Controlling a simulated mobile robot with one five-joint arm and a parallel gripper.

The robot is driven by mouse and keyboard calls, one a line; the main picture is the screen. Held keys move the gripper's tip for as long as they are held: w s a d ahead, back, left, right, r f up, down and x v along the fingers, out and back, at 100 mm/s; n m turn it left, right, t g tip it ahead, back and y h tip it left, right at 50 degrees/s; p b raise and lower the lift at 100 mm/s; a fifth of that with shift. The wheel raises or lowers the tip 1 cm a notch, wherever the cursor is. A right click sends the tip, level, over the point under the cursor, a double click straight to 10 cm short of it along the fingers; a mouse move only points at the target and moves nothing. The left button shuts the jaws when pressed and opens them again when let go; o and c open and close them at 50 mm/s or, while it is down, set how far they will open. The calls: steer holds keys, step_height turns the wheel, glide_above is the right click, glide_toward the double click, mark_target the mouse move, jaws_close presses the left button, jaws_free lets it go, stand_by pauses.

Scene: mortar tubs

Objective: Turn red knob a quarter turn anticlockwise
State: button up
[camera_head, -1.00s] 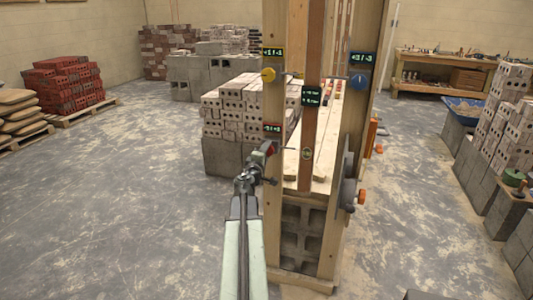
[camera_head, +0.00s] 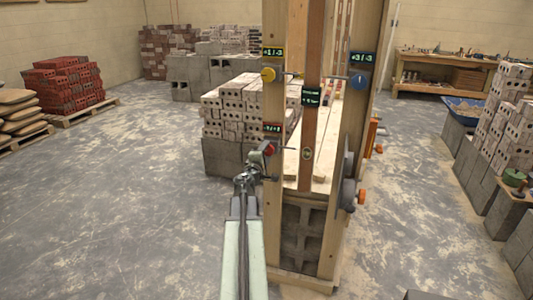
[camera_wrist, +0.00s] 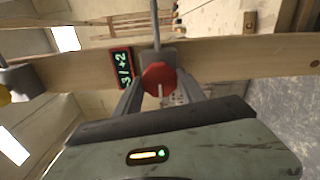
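The red knob (camera_wrist: 159,77) has a pale pointer line and sits on the near face of a wooden post (camera_wrist: 230,57). The line points toward the bottom of the wrist view. My gripper (camera_wrist: 160,84) has one finger on each side of the knob, with the fingertips appearing to touch its sides. In the head view the red knob (camera_head: 268,148) is low on the left post, with my gripper (camera_head: 262,158) at it, partly hiding it. A small dark display (camera_wrist: 122,68) with red edging and green digits is beside the knob.
A yellow knob (camera_head: 268,74) is higher on the same post. A blue knob (camera_head: 358,81) and an orange knob (camera_head: 361,196) are at the right post. A hanging board (camera_head: 308,130) is between the posts. Open floor (camera_head: 130,210) lies to the left.

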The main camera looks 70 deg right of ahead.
steer(key=o, duration=0.4)
